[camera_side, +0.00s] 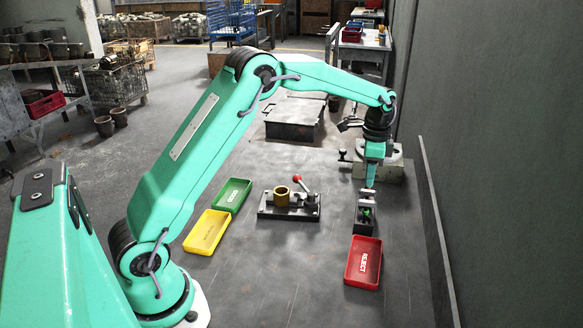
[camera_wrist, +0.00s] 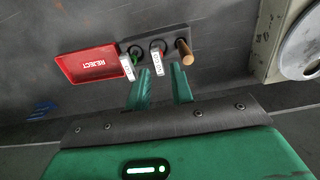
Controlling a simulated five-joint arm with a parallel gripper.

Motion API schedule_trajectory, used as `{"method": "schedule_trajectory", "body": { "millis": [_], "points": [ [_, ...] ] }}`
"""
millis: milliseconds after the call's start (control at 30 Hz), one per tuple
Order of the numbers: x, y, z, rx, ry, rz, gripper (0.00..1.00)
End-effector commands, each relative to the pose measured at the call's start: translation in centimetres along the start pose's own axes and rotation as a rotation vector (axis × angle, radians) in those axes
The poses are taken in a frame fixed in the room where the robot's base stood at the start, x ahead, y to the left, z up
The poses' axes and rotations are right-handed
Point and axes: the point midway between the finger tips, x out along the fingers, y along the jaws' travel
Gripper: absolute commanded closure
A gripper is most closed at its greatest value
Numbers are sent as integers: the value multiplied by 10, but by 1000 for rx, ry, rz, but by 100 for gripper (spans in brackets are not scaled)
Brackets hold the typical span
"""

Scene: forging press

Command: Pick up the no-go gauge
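A dark rack (camera_wrist: 172,35) holds several upright tools in the wrist view; it also shows in the side view (camera_side: 364,229). The item with a red-marked white tag (camera_wrist: 157,64) in the middle looks like the no-go gauge. A green-marked item with a white tag (camera_wrist: 127,67) is to its left, and a brown round handle (camera_wrist: 185,52) is to its right. My gripper (camera_wrist: 161,72) is open, its two green fingers apart and the red-marked tag showing between and beyond their tips. In the side view my gripper (camera_side: 370,184) points down at the rack's far end. Contact cannot be told.
A red REJECT tray (camera_side: 363,263) sits just in front of the rack. A fixture with a red-knobbed lever and brass ring (camera_side: 290,206) stands left, with green GOOD (camera_side: 233,195) and yellow (camera_side: 206,232) trays beyond it. A low wall edge (camera_side: 437,230) runs along the right.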

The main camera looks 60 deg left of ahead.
Motion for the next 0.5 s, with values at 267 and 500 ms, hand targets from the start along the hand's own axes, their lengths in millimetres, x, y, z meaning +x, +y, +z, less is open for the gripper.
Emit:
{"method": "schedule_trajectory", "body": {
  "millis": [267, 500],
  "points": [
    [13, 1, 0, -1, -2, 2, 77],
    [26, 1, 0, -1, 0, 0, 77]
  ]
}}
